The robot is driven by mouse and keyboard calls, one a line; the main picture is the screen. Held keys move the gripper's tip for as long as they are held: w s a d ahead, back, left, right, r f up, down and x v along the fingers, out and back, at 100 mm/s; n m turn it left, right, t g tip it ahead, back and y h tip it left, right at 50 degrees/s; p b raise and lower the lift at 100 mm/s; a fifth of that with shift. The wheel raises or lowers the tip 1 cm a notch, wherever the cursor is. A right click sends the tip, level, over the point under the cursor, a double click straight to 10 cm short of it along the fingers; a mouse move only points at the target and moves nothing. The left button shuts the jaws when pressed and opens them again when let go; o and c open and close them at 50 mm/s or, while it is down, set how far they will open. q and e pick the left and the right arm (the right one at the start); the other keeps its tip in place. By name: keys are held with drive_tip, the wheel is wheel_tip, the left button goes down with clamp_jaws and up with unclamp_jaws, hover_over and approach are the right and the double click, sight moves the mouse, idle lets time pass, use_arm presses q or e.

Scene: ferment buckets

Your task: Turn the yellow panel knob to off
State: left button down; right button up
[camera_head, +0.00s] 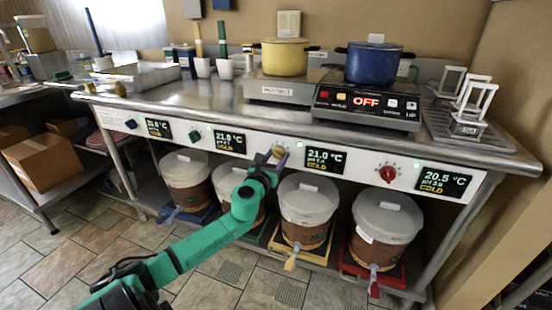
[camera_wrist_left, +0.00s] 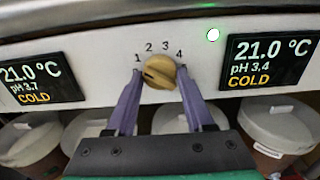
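The yellow knob (camera_head: 277,152) is on the white front panel (camera_head: 335,176) of the steel bench. In the left wrist view the yellow knob (camera_wrist_left: 159,72) has the numbers 1 to 4 around its upper side, and its raised ridge lies slanted across its face, with a dark mark at its left. My left gripper (camera_head: 273,163) is at the knob. In the left wrist view the purple fingers of my left gripper (camera_wrist_left: 159,75) are apart, one on each side of the knob, without visibly clamping it. My right gripper is not in view.
A red knob (camera_head: 387,173), a green knob (camera_head: 193,137) and a blue knob (camera_head: 131,124) share the panel with several displays. Lidded buckets stand below. A yellow pot (camera_head: 285,58) and a blue pot (camera_head: 375,64) sit on top.

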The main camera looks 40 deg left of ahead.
use_arm(q)
drive_tip(key=shift+n, duration=0.4)
drive_tip(key=n, duration=0.4)
drive_tip(key=shift+n, duration=1.2)
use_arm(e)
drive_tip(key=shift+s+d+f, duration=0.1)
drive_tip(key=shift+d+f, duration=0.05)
use_arm(q)
drive_tip(key=shift+d, duration=0.1)
drive_tip(key=shift+c, duration=1.4)
unclamp_jaws()
